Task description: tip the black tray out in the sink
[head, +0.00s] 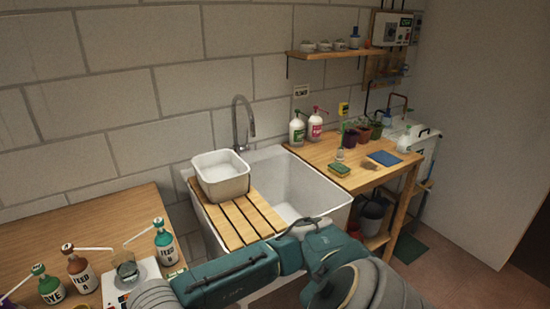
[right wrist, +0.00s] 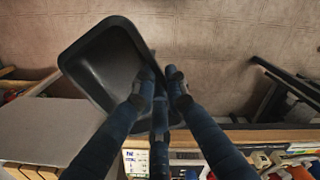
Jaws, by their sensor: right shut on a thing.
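The black tray (right wrist: 103,62) is in the right wrist view, held by its rim over the floor and appearing tilted. Its dark inside shows, but I cannot tell whether anything is in it. My right gripper (right wrist: 161,74) is shut on the tray's near right rim, with a finger on each side of the wall. In the head view my teal arm crosses the lower middle; the tray and both grippers are outside that picture. The white sink (head: 331,197) stands against the wall in the middle of the head view, its basin open on the right side.
A slatted wooden board (head: 232,223) covers the sink's left part, with a white tub (head: 222,185) on it. A tap (head: 240,118) rises behind. Bottles and a scale (head: 146,273) stand on the left bench. Pots and a sponge (head: 339,170) are on the right bench.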

